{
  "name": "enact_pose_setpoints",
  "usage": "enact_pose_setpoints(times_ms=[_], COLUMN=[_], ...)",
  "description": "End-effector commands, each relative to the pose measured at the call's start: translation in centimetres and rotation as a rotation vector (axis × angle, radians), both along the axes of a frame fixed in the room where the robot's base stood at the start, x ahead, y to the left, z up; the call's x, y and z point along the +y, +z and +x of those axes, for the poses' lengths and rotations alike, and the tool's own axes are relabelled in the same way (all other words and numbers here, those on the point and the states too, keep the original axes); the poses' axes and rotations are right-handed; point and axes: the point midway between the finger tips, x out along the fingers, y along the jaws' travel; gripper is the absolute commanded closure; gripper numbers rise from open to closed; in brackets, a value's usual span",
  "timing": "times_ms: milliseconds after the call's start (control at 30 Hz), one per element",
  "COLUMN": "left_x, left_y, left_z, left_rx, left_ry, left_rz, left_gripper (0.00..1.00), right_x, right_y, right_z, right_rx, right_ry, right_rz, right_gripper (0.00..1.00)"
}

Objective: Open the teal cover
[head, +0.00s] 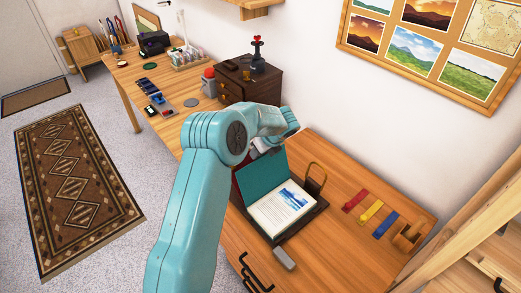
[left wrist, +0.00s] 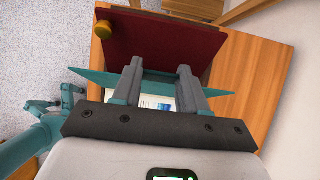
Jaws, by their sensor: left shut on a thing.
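The teal cover (head: 261,178) stands raised at a steep tilt along the left side of a dark stand or box in the head view. An open white page with a blue picture (head: 285,209) lies beside it. In the left wrist view the teal cover (left wrist: 215,93) shows as a thin strip across the fingers. My left gripper (left wrist: 160,78) is shut on the teal cover, with one finger each side of the view's middle. In the head view my teal arm hides most of this gripper. My right gripper is not seen.
A dark red panel with a yellow knob (left wrist: 103,31) lies beyond the fingers. A grey block (head: 284,258) lies in front. Red, yellow and blue strips (head: 371,211) lie right. A brown drawer chest (head: 250,84) stands behind.

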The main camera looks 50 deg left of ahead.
Motion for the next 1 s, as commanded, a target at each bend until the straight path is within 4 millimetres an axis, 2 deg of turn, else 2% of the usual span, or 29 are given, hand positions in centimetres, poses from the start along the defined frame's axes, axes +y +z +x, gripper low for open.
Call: enact_pose_setpoints(times_ms=[300,333,400,767,867,1000], left_x=[0.2,0.2,0.3,0.2,-0.5,-2.1], left_y=[0.2,0.1,0.1,0.4,1.5,4.4], left_z=[0.1,0.1,0.1,0.1,0.1,0.0], left_rx=[-0.004,-0.004,-0.004,-0.004,-0.006,-0.008], left_ry=[-0.001,-0.001,-0.001,-0.002,-0.002,-0.002], left_rz=[0.005,0.004,0.004,0.002,0.003,0.003], left_gripper=[1.00,0.55,0.32,0.32,0.32,0.32], right_x=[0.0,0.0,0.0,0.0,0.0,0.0], right_y=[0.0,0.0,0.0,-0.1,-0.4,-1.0], right_z=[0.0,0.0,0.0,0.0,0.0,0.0], right_rx=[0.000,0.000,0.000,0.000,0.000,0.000], right_ry=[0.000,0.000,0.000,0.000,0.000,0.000], right_rz=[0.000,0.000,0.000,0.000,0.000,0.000], right_gripper=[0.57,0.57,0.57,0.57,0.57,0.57])
